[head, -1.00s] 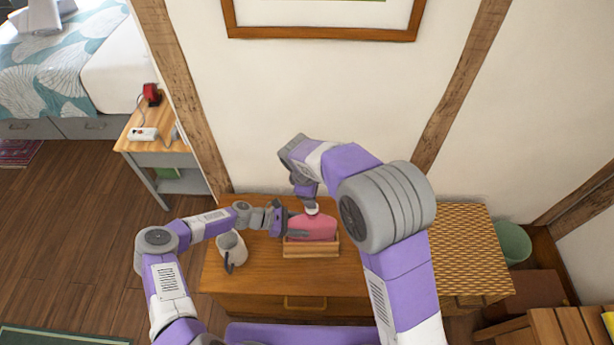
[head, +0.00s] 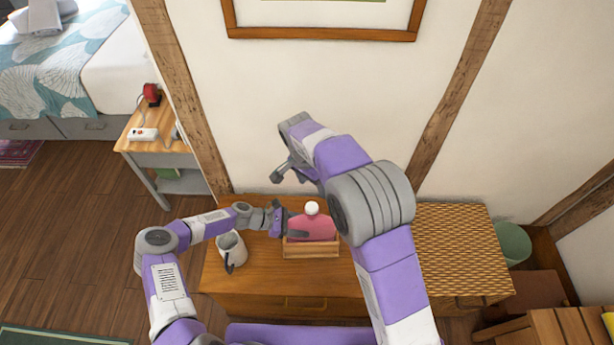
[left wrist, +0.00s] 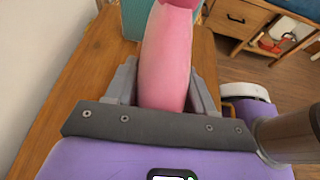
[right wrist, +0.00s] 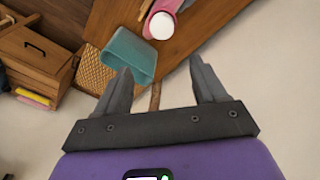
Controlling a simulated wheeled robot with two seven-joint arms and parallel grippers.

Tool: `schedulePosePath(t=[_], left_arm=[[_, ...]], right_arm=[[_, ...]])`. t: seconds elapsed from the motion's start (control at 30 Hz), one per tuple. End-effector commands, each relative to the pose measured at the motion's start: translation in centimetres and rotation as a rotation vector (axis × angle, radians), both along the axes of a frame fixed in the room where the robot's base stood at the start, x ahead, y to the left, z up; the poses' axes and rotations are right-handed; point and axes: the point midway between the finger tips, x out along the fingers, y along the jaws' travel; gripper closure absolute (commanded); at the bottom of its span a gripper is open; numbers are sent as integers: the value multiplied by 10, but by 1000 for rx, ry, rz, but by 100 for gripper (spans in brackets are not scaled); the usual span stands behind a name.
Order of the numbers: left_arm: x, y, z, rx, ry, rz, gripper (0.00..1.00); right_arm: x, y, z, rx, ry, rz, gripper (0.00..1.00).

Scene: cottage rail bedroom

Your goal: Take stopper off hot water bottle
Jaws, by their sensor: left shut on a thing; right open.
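The pink hot water bottle (head: 318,229) stands in a low wooden holder (head: 312,252) on the dresser. Its white round stopper (head: 312,208) sits at its top; the stopper also shows in the right wrist view (right wrist: 162,26). My left gripper (head: 297,224) is shut on the bottle's body from the left. In the left wrist view the pink body (left wrist: 166,60) runs between its two fingers. My right gripper (head: 281,175) is open and empty, above and left of the stopper in the head view, apart from it. The right wrist view shows bare space between its fingers (right wrist: 160,82).
A pale mug (head: 231,247) stands on the dresser (head: 220,275) left of the holder. A woven surface (head: 455,240) is to the right, with a green bin (head: 513,243) beyond. The wall is close behind. A side table (head: 157,145) holds a power strip (head: 142,134).

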Motion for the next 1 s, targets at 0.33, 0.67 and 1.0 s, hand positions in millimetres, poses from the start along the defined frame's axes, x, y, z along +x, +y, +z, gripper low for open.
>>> schedulePosePath(t=[0.33, 0.67, 1.0], left_arm=[[0, 0, 0, 0, 0, 0, 100], [0, 0, 0, 0, 0, 0, 100], [0, 0, 0, 0, 0, 0, 100]], right_arm=[[3, 5, 8, 18, -59, -707, 30], [4, 12, 15, 4, -104, -1317, 30], [4, 15, 15, -14, -123, -1568, 30]])
